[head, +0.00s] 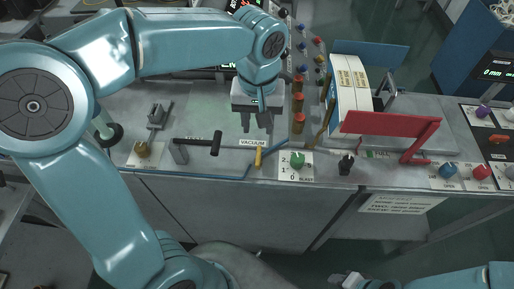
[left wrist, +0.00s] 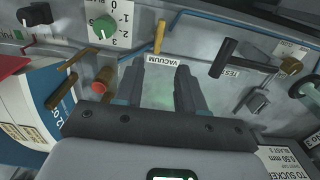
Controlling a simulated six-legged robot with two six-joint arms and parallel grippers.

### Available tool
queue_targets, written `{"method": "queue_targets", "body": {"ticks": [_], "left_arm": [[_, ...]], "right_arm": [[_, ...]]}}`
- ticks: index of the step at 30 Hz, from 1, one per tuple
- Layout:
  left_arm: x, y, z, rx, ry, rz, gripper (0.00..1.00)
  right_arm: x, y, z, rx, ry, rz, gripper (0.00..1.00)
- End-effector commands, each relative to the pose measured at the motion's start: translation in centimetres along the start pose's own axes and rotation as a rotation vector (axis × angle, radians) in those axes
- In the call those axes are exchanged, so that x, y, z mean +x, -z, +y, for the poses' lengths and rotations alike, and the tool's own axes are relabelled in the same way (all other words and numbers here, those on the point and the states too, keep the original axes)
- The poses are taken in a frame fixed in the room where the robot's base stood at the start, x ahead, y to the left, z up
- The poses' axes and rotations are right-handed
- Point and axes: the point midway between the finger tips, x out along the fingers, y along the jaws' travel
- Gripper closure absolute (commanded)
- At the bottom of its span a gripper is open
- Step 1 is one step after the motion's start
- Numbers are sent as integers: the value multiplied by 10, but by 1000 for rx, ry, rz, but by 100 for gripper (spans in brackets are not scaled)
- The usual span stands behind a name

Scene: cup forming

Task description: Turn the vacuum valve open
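The vacuum valve has a small yellow lever (head: 258,157) just below the VACUUM label (head: 252,142) at the front edge of the bench. In the left wrist view the lever (left wrist: 159,37) stands above the label (left wrist: 163,61), beyond the fingertips. My left gripper (head: 255,122) points down above the bench, behind the label and apart from the lever. Its two dark fingers (left wrist: 159,80) are apart with nothing between them. My right gripper (head: 352,281) shows only in part at the bottom edge of the head view, and its fingers are unclear.
A black T-handle (head: 216,143) stands left of the valve. A green knob (head: 297,160) and a black knob (head: 346,163) are to its right. Orange-topped posts (head: 298,122) stand right of my left gripper. A red bar (head: 390,123) rises farther right.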

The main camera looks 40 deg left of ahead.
Motion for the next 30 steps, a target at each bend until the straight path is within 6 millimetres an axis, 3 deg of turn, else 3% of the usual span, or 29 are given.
{"method": "queue_targets", "body": {"ticks": [9,15,20,28,30], "left_arm": [[77,-2,-1,2,3,-7,61],[109,0,-1,2,1,-4,61],[119,1,-1,1,-1,-3,61],[120,2,-1,1,-2,-1,61],[120,2,-1,1,-2,-1,83]], "right_arm": [[-3,0,-1,0,0,0,57],[-4,0,-2,-1,0,0,57],[-5,0,-2,-1,0,0,57],[-5,0,-2,0,0,0,57],[-5,0,-2,-1,0,0,57]]}}
